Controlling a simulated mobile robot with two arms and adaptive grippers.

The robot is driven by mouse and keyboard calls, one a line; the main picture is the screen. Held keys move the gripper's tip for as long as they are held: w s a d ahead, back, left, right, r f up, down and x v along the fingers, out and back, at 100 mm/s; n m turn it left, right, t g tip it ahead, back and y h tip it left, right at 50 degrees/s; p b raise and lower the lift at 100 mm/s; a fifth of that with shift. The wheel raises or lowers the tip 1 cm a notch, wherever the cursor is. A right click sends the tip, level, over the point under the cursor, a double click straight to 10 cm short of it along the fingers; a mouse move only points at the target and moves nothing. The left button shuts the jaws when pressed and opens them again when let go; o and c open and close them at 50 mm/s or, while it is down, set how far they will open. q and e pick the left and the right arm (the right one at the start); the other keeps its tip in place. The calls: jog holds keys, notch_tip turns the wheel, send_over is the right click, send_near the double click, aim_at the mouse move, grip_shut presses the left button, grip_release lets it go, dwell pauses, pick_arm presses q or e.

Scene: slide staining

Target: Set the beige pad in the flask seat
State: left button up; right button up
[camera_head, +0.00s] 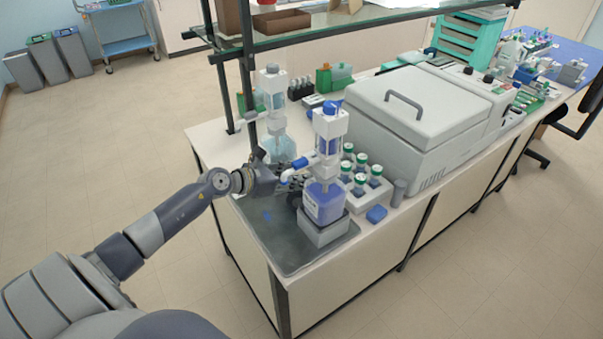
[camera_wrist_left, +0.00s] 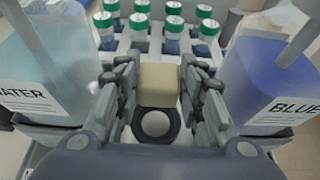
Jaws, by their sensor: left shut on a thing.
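My left gripper (camera_head: 287,178) reaches in from the left, between the two dispenser bottles. In the left wrist view its fingers (camera_wrist_left: 164,90) are shut on the beige pad (camera_wrist_left: 159,80), which sits between the fingertips. The pad cannot be made out in the head view. A black ring with a pale round middle (camera_wrist_left: 153,123) shows between the fingers, nearer the palm; I cannot tell whether it is the flask seat. My right gripper is not in view.
The blue-labelled bottle (camera_head: 323,203) stands on a grey block (camera_head: 324,232); the water bottle (camera_head: 276,148) stands behind. A rack of green-capped vials (camera_head: 356,196) lies beyond the gripper. A blue square (camera_head: 376,214) is beside it. The dark tray (camera_head: 290,262) has bare room in front.

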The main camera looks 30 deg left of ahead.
pick_arm(q)
jog(key=f+b, duration=0.2)
jog(key=shift+s+a+f, duration=0.1)
jog(key=shift+s+f, duration=0.2)
jog(key=shift+f, duration=0.1)
notch_tip(320, 180, down, 3)
jog(key=b, duration=0.3)
jog(key=shift+w+f, duration=0.15)
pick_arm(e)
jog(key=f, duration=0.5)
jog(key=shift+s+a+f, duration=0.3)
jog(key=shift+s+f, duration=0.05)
pick_arm(q)
jog(key=shift+f, duration=0.15)
jog(key=shift+f+b, duration=0.25)
jog(key=shift+b, duration=0.2)
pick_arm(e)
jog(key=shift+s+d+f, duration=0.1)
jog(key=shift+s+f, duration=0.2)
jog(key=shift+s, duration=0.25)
pick_arm(q)
jog(key=shift+f, duration=0.1)
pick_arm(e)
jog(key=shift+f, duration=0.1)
